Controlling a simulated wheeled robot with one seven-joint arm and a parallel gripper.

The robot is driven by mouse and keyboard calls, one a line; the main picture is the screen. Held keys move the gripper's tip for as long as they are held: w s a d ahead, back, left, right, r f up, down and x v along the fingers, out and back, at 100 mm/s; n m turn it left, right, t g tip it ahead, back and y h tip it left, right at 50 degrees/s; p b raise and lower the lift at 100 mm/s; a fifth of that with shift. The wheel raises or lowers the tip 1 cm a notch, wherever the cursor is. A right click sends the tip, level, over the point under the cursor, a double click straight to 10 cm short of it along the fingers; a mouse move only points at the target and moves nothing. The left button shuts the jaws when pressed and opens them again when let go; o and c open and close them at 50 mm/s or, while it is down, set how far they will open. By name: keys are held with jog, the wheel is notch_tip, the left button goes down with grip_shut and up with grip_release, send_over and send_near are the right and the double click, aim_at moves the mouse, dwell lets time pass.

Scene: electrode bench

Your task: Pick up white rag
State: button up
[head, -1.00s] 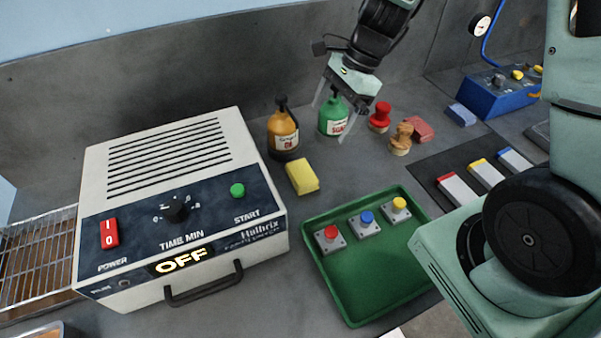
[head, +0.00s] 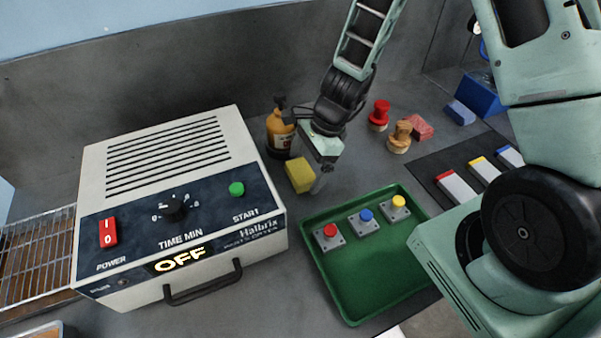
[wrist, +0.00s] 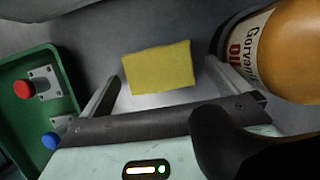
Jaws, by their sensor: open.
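I see no clear white rag in either view. A small white patch (head: 391,333) is cut off at the bottom edge of the head view, and I cannot tell what it is. My gripper (head: 318,188) is open and low over the bench, just right of a yellow block (head: 299,175) like a sponge. In the wrist view the yellow block (wrist: 160,68) lies ahead between the two spread fingers of my gripper (wrist: 162,72). Nothing is held. I cannot tell the height of the fingertips over the bench.
An orange bottle (head: 281,130) stands close by; it looms at right in the wrist view (wrist: 290,50). A green tray (head: 375,270) with three button blocks lies in front. A white dryer (head: 160,150) stands left. Stamps (head: 379,113) (head: 400,137) stand right.

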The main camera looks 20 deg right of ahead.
jog(key=shift+a+f, duration=0.1)
jog(key=shift+f, duration=0.15)
jog(key=c, duration=1.1)
jog(key=shift+o, duration=0.2)
jog(key=shift+r, duration=0.1)
